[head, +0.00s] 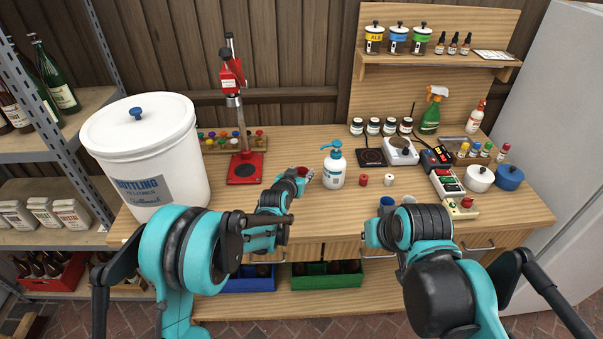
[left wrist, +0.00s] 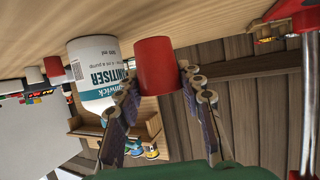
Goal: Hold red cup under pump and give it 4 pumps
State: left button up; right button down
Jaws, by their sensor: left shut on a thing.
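The red cup (head: 302,171) is between the fingers of my left gripper (head: 298,183), just left of the pump bottle. In the left wrist view the cup (left wrist: 155,65) shows large, with my left gripper (left wrist: 160,98) shut on it. The white sanitiser bottle (head: 334,170) with a blue pump head (head: 334,147) stands upright on the bench. In the left wrist view the bottle (left wrist: 95,70) is beside the cup, its pump head hidden. My right gripper (head: 376,234) is low near the bench's front; its fingers are hidden by the arm.
A small red item (head: 363,180) and a white one (head: 389,180) stand right of the bottle. A blue cup (head: 387,202) is near my right gripper. A red bottle capper (head: 244,165) stands at the back left, and a white bucket (head: 150,145) at the far left.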

jog(key=w+r+g, duration=0.1)
jog(key=w+r, duration=0.3)
jog(key=w, duration=0.3)
jog(key=w+r+y, duration=0.1)
jog(key=w+r, duration=0.3)
jog(key=w, duration=0.3)
jog(key=w+r+g, duration=0.1)
jog(key=w+r, duration=0.3)
jog(key=w, duration=0.3)
jog(key=g+y, duration=0.1)
jog(key=y, duration=0.2)
send_over(336, 142)
jog(key=d, duration=0.1)
jog(key=shift+s+d+f, duration=0.1)
jog(key=shift+s+f, duration=0.1)
jog(key=shift+f, duration=1.25)
jog(key=shift+s+d+f, duration=0.1)
jog(key=shift+s+f, duration=0.1)
jog(key=shift+f, duration=3.8)
